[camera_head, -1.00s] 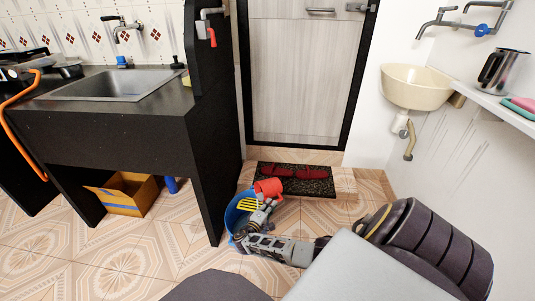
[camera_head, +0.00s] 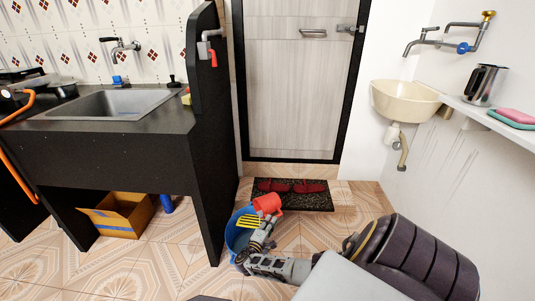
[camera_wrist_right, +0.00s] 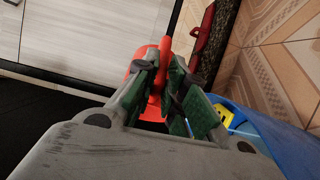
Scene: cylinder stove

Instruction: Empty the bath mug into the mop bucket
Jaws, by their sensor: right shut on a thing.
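The red bath mug (camera_head: 267,203) is held by my right gripper (camera_head: 267,218), beside the far right rim of the blue mop bucket (camera_head: 232,236). The bucket stands on the tiled floor and has a yellow slotted insert (camera_head: 248,221) at its top. In the right wrist view, the fingers (camera_wrist_right: 163,78) are closed on a thin part of the red mug (camera_wrist_right: 141,56), probably its handle. The bucket's blue rim (camera_wrist_right: 262,122) shows there at the lower right. The mug's inside is hidden, and its exact tilt is unclear. My left gripper is out of view.
The black counter's side panel (camera_head: 207,190) stands just left of the bucket. A dark mat (camera_head: 310,201) with red slippers lies behind the mug, before the door (camera_head: 290,90). A cardboard box (camera_head: 118,216) sits under the counter. Open floor lies right of the mat.

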